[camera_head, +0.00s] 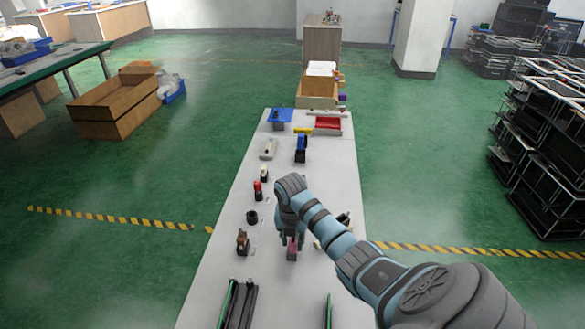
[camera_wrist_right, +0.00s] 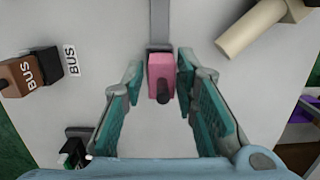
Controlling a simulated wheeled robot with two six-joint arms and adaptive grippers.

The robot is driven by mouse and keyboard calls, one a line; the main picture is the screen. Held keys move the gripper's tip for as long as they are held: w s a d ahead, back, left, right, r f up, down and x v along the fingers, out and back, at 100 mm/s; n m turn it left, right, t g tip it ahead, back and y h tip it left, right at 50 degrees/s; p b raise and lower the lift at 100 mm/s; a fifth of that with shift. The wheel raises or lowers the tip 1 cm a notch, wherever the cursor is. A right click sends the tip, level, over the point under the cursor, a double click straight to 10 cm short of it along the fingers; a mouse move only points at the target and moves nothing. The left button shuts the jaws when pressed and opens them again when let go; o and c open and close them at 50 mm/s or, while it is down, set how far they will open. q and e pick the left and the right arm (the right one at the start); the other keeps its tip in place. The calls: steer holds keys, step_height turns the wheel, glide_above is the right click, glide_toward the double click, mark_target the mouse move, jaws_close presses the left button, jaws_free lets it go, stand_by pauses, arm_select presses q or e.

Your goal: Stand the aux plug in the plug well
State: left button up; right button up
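A pink block with a dark peg (camera_wrist_right: 159,80) shows between the fingers of my right gripper (camera_wrist_right: 160,85) in the wrist view; I see no lettering on it, so I cannot confirm it is the aux plug. The fingers are spread, with narrow gaps on both sides of the block. A grey strip (camera_wrist_right: 160,25) runs up from its far side. In the head view the pink block (camera_head: 292,250) shows just below my right gripper (camera_head: 290,232). I cannot identify the plug well for sure; a black round piece (camera_head: 252,217) sits left of the gripper. My left gripper is out of view.
A brown-and-black block marked BUS (camera_wrist_right: 30,72) stands to the left. A pale cylinder (camera_wrist_right: 255,25) lies at upper right in the wrist view. Red (camera_head: 257,190) and blue (camera_head: 301,145) fixtures and a red tray (camera_head: 328,124) stand farther along the white table (camera_head: 225,265).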

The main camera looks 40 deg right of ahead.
mark_target(292, 244)
steer(key=shift+o, duration=0.5)
steer(key=shift+r, duration=0.1)
steer(key=shift+r+p, duration=0.3)
steer(key=shift+r, duration=0.05)
step_height(292, 244, up, 12)
steer(key=a+p, duration=0.1)
steer(key=p, duration=0.1)
steer(key=shift+s+f, duration=0.2)
steer(key=shift+s, duration=0.25)
steer(key=shift+a, duration=0.1)
